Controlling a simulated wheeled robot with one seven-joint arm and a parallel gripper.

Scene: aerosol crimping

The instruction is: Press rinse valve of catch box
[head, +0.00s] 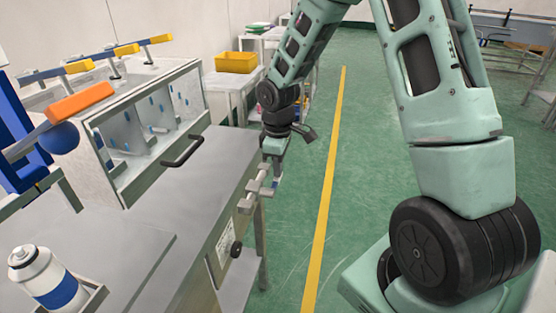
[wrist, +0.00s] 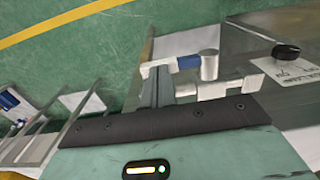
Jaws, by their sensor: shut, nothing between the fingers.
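A pale metal fitting with short round stubs (head: 250,194) sticks out from the right side of the grey bench; I take it for the rinse valve, but cannot be sure. In the wrist view the fitting (wrist: 208,66) shows as an upright stub with cross pieces, with a small blue part beside it. My gripper (head: 277,178) is shut and empty, hanging close to this fitting on its right. In the wrist view my gripper's fingers (wrist: 158,88) overlap the fitting; I cannot tell whether they touch it. Which part is the catch box is unclear.
A black knob (head: 236,249) and a label are on the bench side below the fitting. A clear-fronted box (head: 150,130) and a black handle (head: 183,152) are at the bench's back. A can (head: 45,275) stands front left. Green floor is open on the right.

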